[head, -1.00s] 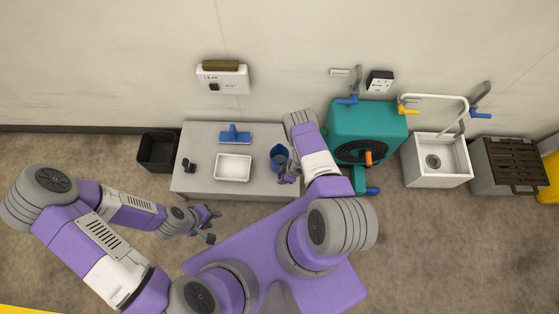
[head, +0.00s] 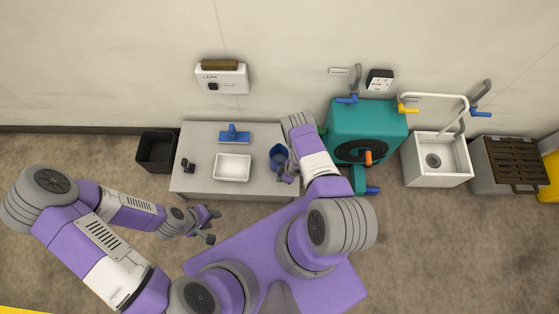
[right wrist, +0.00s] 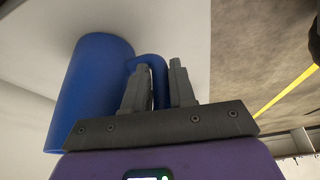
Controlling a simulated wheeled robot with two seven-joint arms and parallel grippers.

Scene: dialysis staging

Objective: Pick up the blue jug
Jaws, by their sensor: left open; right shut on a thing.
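The blue jug (head: 278,153) stands on the right part of the grey table in the head view. In the right wrist view the jug (right wrist: 92,85) fills the left side, with its handle (right wrist: 152,65) toward my gripper. My right gripper (head: 289,168) is at the jug's right side, and in the right wrist view its fingers (right wrist: 158,85) are shut on the handle. The fingers hide part of the handle. I cannot tell whether the jug is clear of the table. My left gripper (head: 212,225) is open and empty, in front of the table and away from the jug.
A teal machine (head: 368,125) and a white sink (head: 436,158) stand to the right.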

